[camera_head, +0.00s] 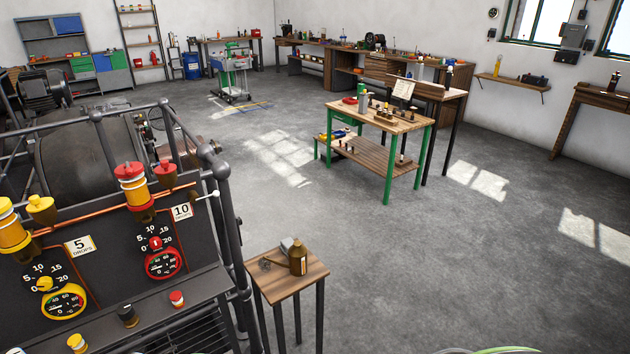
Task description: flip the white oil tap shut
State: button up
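A thin lever with a small white tip (215,194) sticks out to the right of the dark panel (110,222), beside the "10 drops" card (181,212). It looks closest to a white tap, but it is too small to tell for sure, or whether it is open or shut. A red-capped oiler (133,184) and a yellow oiler (12,226) stand on the panel's top, joined by a copper pipe (101,218). Red (162,263) and yellow (64,301) gauges sit below. My gripper is not in view.
Dark pipe railing (229,235) borders the machine on its right. A green-legged workbench (385,122) is farther back. The grey floor (440,260) at centre right is clear.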

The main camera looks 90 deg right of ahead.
aim_at(215, 194)
jog(key=k+l+z, duration=0.1)
jog(key=z, duration=0.35)
jog(key=l+z, duration=0.6)
jog(key=z, duration=0.25)
jog(key=l+z, duration=0.25)
jog(key=z, duration=0.2)
jog(key=k+l, duration=0.05)
